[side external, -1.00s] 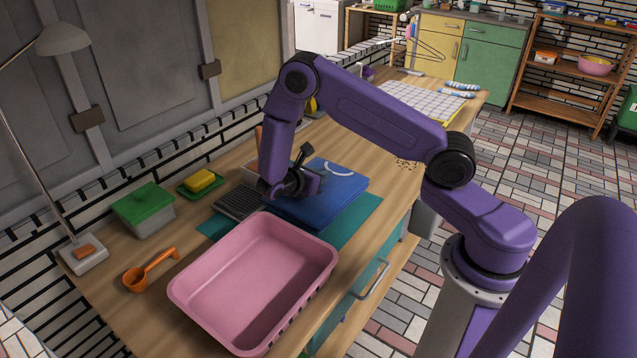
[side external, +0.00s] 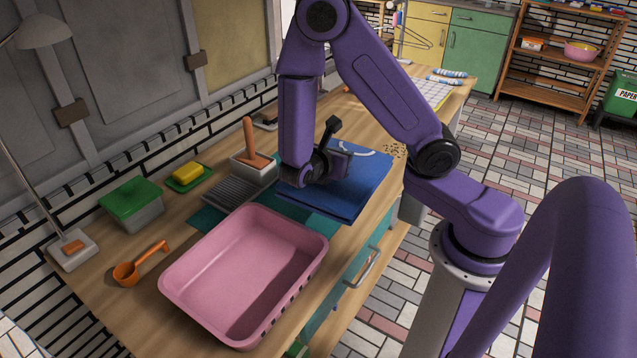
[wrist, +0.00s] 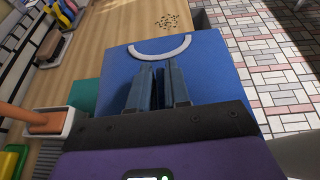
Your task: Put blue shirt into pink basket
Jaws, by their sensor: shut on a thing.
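The folded blue shirt (side external: 352,190) with a pale collar is held in my gripper (side external: 338,168), behind the pink basket in the side view. In the wrist view the shirt (wrist: 205,62) spreads under and ahead of my gripper (wrist: 158,72), whose fingers are close together on it. The shirt looks raised and slightly tilted above the teal mat (side external: 208,220). The pink basket (side external: 232,272) stands empty on the table's near part. The fingertips are partly hidden in the side view.
An orange scoop (side external: 138,264), a green-lidded box (side external: 133,203) and a yellow sponge (side external: 188,172) lie left of the basket. A grey ribbed rack (side external: 232,193) and a pot with an orange handle (side external: 251,155) stand left of the shirt. A lamp (side external: 72,247) stands at far left.

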